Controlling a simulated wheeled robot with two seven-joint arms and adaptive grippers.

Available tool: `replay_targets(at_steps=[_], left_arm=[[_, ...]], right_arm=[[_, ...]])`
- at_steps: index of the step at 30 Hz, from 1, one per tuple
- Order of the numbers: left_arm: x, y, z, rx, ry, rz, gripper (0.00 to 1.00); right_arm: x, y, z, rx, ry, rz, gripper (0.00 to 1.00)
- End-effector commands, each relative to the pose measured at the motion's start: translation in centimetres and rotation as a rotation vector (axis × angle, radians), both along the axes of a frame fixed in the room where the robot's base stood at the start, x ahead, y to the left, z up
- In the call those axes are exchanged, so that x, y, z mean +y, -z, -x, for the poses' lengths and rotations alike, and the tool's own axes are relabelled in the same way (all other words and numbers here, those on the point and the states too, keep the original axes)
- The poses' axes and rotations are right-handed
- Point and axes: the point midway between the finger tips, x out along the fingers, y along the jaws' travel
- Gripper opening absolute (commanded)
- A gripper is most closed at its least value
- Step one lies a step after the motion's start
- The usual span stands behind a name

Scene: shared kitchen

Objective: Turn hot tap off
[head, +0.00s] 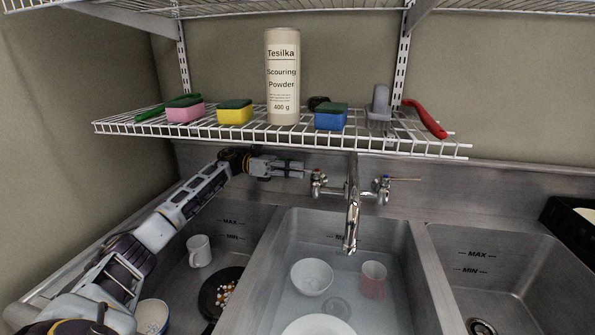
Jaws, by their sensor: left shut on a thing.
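The tap has a chrome spout (353,215) that hangs over the middle basin. At its left is the hot tap valve (317,183), marked with a red cap. My left gripper (298,169) reaches in from the left, just under the wire shelf, and is shut on the hot tap's lever, which the fingers mostly hide. At the right of the spout is the cold tap valve (382,189), marked blue, with its lever (405,179) pointing right. I cannot clearly tell whether water runs from the spout. My right gripper is not in view.
A wire shelf (250,137) above holds scouring powder (283,75), sponges (235,112) and brushes (426,118). The middle basin (285,240) holds a bowl (312,277) and a red-white cup (373,279). A mug (200,251) and pan (212,304) lie in the left basin.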

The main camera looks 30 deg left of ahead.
Motion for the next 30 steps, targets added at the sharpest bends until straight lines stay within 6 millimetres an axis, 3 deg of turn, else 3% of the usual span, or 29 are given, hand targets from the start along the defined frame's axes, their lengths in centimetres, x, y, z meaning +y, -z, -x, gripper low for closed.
replay_targets(at_steps=[1,9,10,15,30], left_arm=[[0.4,-1.02,-0.16,-0.014,-0.012,0.011,0.0],[0.4,-1.05,-0.15,-0.015,-0.012,0.011,0.0],[0.4,-1.05,-0.15,-0.014,-0.012,0.011,0.1],[0.37,-1.03,-0.12,-0.014,-0.01,0.01,0.32],[0.46,-0.39,0.06,-0.006,-0.004,0.004,0.33]], right_arm=[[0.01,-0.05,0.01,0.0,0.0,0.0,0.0],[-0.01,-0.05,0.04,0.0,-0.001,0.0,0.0],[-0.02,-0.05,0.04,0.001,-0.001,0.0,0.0],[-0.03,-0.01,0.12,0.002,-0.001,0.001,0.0],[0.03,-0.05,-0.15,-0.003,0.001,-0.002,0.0]])
